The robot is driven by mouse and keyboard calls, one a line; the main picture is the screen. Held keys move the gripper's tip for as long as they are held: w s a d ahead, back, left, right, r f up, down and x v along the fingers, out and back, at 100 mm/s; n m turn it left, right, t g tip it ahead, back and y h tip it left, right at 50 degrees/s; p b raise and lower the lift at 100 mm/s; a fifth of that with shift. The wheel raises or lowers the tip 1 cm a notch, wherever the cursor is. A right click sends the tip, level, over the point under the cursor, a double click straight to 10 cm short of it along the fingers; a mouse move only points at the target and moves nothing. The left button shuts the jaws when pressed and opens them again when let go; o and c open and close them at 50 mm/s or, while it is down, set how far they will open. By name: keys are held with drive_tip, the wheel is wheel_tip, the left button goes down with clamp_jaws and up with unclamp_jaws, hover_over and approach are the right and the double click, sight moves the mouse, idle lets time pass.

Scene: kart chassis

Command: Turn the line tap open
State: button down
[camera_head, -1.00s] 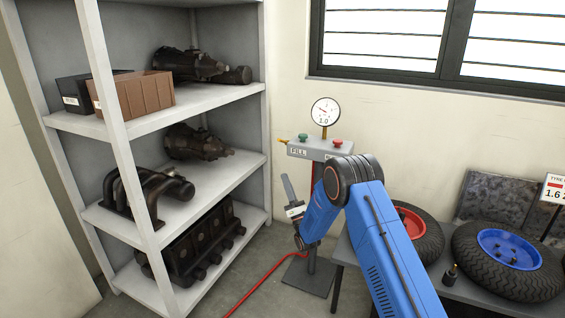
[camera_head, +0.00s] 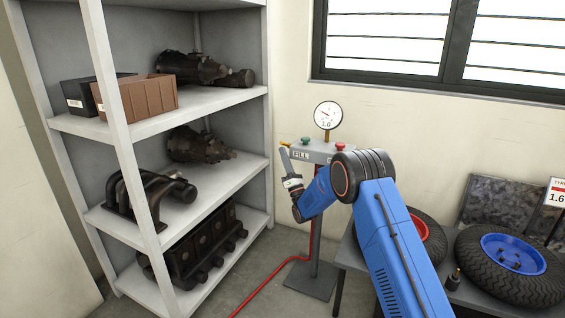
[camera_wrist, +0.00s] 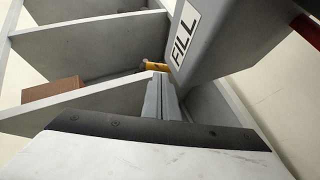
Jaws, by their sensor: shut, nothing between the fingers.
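The grey inflation box (camera_head: 325,152) with a FILL label stands on a post. The line tap (camera_wrist: 154,66) shows as a small yellow-orange piece at the box's left side in the wrist view. In the head view only a bit of it (camera_head: 284,143) shows above my fingertips. My gripper (camera_head: 284,154) is shut and empty, fingers pointing up, just below and beside the tap. The fingertips (camera_wrist: 158,80) overlap the tap's lower edge in the wrist view; I cannot tell whether they touch it.
A pressure gauge (camera_head: 328,115) stands on the box, with a green knob (camera_head: 305,140) and a red knob (camera_head: 340,147). A red hose (camera_head: 266,283) runs along the floor. A metal shelf (camera_head: 235,101) is at left; wheels (camera_head: 508,255) lie on a bench at right.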

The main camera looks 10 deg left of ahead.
sight(284, 144)
drive_tip(key=shift+r, duration=0.1)
idle(0.3)
drive_tip(key=shift+w+d+r+m+h, duration=0.1)
drive_tip(key=shift+r+m+h, duration=0.4)
drive_tip(key=shift+m+h, duration=0.9)
drive_tip(key=shift+w+r+m+h, duration=0.1)
drive_tip(key=shift+r+m+h, duration=0.45)
drive_tip(key=shift+m+h, duration=0.85)
drive_tip(key=shift+w+d+r+m+h, duration=0.1)
drive_tip(key=shift+r+m+h, duration=0.4)
drive_tip(key=shift+m+h, duration=0.9)
drive_tip(key=shift+a, duration=0.1)
